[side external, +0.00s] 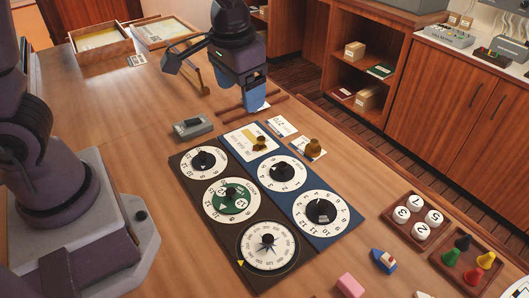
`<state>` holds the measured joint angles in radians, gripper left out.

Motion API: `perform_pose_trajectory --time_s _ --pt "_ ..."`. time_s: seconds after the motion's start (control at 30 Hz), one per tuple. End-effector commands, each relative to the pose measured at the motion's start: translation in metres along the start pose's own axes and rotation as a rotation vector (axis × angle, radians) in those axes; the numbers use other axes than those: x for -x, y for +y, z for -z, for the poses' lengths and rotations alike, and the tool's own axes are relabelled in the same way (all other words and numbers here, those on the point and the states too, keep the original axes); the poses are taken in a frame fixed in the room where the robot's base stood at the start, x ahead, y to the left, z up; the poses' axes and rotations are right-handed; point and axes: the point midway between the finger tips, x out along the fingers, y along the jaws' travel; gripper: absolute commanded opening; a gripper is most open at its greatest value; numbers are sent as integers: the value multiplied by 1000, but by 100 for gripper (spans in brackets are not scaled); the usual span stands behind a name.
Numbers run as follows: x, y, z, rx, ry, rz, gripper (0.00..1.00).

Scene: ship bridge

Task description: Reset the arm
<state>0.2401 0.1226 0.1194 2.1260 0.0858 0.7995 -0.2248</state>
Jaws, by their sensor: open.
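My gripper (213,95) is at the upper middle of the side external view, above the far part of the wooden table (130,120). Its fingers are apart, with nothing seen between them. One finger points down near the far end of the dial boards; the other is at the left, near a brass-coloured divider-like tool (204,84). I cannot tell how high the fingers are above the table. My arm comes in from the left and from the top.
Two dial boards, dark (180,165) and blue (317,238), fill the middle. Wooden trays (102,45) stand at the back. White number pieces (401,214), coloured pawns (474,276), a toy boat (383,260) and a pink block (350,285) lie front right.

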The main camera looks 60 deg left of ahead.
Motion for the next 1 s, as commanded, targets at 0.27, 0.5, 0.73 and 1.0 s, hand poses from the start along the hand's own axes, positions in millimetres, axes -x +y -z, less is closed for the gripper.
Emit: perform_pose_trajectory --time_s 0.27,0.5,0.73,1.0 --pt "67 -21 -78 -102 129 -78 76" --pt "96 -33 -117 -67 293 -83 76" --pt "114 -41 -121 -33 387 -72 76" --pt "114 -42 -121 -29 385 -71 76"
